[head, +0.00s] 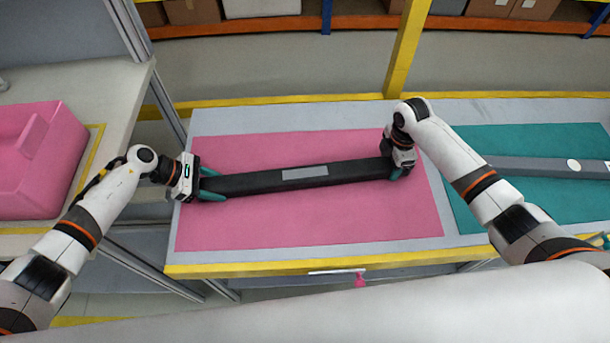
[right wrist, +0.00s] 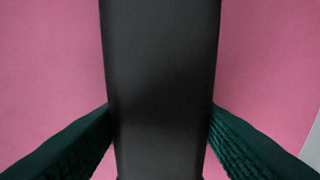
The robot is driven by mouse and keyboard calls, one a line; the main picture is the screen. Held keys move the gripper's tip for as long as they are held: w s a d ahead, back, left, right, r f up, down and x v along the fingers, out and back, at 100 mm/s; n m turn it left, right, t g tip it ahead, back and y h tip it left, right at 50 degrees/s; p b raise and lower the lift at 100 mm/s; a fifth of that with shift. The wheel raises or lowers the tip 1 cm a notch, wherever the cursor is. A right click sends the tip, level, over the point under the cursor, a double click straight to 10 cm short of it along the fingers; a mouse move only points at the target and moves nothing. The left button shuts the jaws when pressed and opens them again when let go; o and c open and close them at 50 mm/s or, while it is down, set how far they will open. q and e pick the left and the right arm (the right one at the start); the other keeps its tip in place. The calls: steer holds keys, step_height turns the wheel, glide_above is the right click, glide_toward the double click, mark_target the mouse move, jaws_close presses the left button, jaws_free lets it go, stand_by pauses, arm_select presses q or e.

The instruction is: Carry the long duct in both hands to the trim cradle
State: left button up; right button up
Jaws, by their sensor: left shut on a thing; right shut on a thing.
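The long duct (head: 255,182) is a black bar with a grey label in its middle. It lies over the pink mat (head: 300,224) on the table, tilted slightly up to the right in the head view. My left gripper (head: 205,187) is shut on its left end. My right gripper (head: 398,172) is shut on its right end. In the right wrist view the duct (right wrist: 160,80) runs between the two dark green fingers, which touch its sides. I cannot tell whether the duct rests on the mat or hangs just above it. I cannot make out which thing is the trim cradle.
A teal mat (head: 480,222) on the right holds a grey bar (head: 550,166) with a white round spot. A pink bin (head: 35,160) stands on the left side table. A yellow post (head: 405,50) rises behind the table. The pink mat is otherwise clear.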

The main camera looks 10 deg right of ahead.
arm_select(q)
steer(key=shift+r, duration=0.1)
arm_select(e)
steer(key=shift+r, duration=0.1)
